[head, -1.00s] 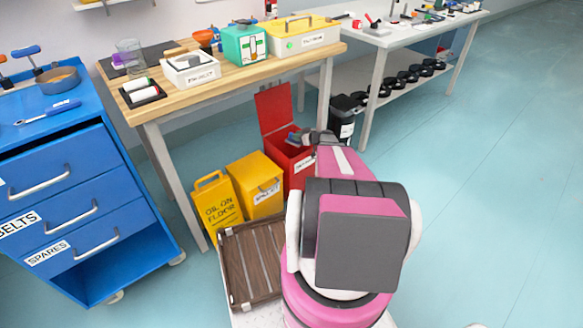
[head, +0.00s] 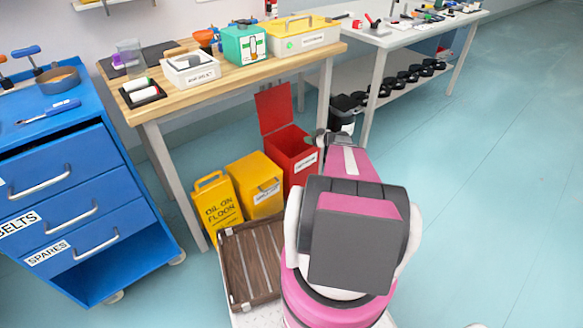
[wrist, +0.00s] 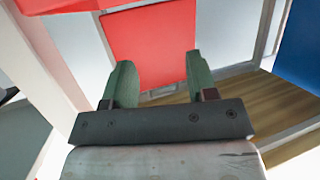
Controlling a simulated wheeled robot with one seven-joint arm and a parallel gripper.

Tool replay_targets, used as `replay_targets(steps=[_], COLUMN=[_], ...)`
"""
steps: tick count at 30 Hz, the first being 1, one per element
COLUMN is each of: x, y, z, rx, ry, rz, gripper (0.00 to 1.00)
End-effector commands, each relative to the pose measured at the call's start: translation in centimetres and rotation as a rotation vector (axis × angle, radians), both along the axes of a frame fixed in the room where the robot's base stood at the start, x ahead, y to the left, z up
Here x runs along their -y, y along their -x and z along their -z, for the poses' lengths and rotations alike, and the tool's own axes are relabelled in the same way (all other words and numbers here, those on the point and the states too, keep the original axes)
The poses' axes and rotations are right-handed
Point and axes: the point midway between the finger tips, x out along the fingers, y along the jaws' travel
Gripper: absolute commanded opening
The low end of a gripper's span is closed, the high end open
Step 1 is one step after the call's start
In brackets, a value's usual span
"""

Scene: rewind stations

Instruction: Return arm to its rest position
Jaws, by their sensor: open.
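My gripper (wrist: 157,88) is open and empty in the wrist view, its two green fingers apart with nothing between them. Beyond the fingers is the raised red lid (wrist: 150,45) of the red bin. In the head view my pink arm reaches forward from my base, and its end lies just right of the open red bin (head: 291,150); the gripper fingers are hidden there by the arm.
A yellow box (head: 255,185) and a yellow "oil on floor" sign (head: 218,205) stand left of the red bin. A wooden workbench (head: 235,78) is behind, a blue drawer cabinet (head: 70,190) at left. A black bin (head: 342,116) stands under the benches. The floor at right is clear.

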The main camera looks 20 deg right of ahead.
Motion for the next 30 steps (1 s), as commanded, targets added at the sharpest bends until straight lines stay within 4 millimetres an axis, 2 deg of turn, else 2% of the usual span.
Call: replay_targets(steps=[6,21,23,25,30], x=[1.1,0.8,-0.2,-2.5,-10.8], y=[1.6,1.8,2.1,2.6,5.5], z=[-0.7,-0.8,-1.2,-1.9,-4.0], rx=[0.000,-0.009,-0.034,-0.091,-0.348], ry=[0.000,-0.002,-0.008,-0.019,-0.035], rz=[0.001,-0.005,-0.019,-0.046,-0.122], gripper=[0.53,0.53,0.53,0.53,0.53])
